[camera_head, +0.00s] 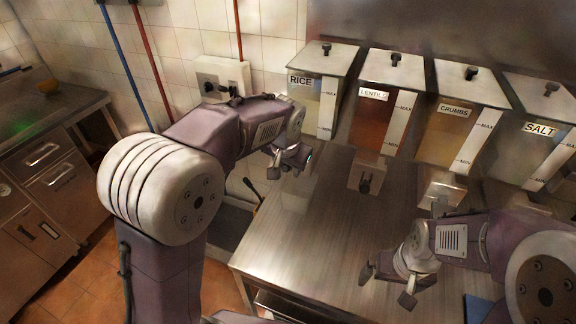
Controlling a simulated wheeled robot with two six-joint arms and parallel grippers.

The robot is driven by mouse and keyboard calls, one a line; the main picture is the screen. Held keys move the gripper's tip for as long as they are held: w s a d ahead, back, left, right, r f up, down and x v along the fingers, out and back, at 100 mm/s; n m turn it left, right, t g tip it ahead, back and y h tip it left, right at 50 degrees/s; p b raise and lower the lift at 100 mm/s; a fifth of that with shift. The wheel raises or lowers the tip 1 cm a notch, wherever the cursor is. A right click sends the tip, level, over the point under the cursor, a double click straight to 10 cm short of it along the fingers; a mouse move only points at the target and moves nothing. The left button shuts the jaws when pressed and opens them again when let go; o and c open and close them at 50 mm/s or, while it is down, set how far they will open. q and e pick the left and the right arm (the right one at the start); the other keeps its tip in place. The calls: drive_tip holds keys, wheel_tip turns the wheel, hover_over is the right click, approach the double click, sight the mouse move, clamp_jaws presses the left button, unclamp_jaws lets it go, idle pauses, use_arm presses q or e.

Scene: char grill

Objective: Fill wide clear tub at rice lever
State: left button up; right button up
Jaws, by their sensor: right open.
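The rice dispenser (312,92), labelled RICE, stands leftmost in the row at the back of the steel counter. My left gripper (289,163) is in front of its lower part and hides its lever. A faint see-through shape (293,195) shows just below that gripper; it may be the wide clear tub, but I cannot tell its outline. Whether the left fingers hold it is unclear. My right gripper (387,287) is open and empty over the counter's front right.
Dispensers for lentils (376,120), crumbs (449,135) and salt (535,160) stand to the right. The lentils lever (365,183) and crumbs lever (440,203) stick out forward. The counter (310,245) is bare in the middle. A blue item (477,308) lies at front right.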

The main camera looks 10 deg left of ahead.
use_arm(q)
clamp_jaws()
drive_tip(key=shift+r, duration=0.15)
idle(1.0)
